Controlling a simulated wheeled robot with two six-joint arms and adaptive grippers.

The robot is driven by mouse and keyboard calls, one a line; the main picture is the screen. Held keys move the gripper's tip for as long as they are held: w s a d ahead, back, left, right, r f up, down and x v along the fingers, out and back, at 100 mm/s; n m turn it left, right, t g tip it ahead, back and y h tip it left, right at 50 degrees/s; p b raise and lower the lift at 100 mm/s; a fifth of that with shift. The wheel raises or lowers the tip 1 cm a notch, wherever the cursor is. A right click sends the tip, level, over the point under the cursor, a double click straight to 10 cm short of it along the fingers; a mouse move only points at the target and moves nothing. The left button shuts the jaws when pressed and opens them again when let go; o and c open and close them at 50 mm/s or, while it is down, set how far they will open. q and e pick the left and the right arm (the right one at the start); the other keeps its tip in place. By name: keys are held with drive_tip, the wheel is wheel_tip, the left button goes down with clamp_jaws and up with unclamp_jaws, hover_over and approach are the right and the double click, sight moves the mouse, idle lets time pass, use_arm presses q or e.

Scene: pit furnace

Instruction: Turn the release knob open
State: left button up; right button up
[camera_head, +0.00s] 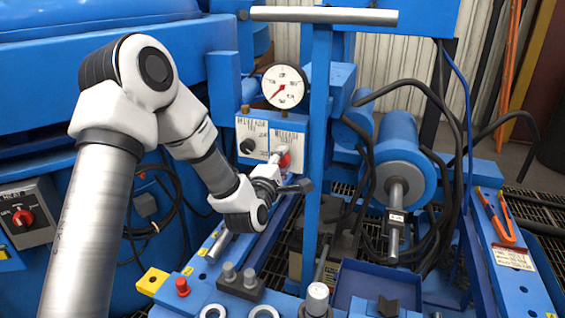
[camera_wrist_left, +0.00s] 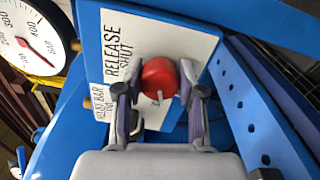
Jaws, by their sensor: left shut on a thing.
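The red round release knob (camera_wrist_left: 159,76) sits on a white plate (camera_wrist_left: 185,38) lettered RELEASE and SHUT. A pale pointer mark on the knob faces the gripper palm in the left wrist view. In the head view the knob (camera_head: 285,161) shows as a small red patch, mostly hidden by my gripper. My left gripper (camera_wrist_left: 159,96) has one finger on each side of the knob and is shut on it; it also shows in the head view (camera_head: 286,172). My right gripper is in neither view.
A pressure gauge (camera_head: 285,86) stands above the plate. A black knob (camera_head: 247,146) sits to the left on another plate. A blue T-handled post (camera_head: 315,150) rises close to the right of my gripper. A blue cylinder (camera_head: 402,150) and black hoses lie farther right.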

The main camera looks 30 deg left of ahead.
use_arm(q)
drive_tip(key=o, duration=1.1)
drive_tip(key=shift+o, duration=0.2)
drive_tip(key=v, duration=0.7)
drive_tip(key=shift+s, duration=0.25)
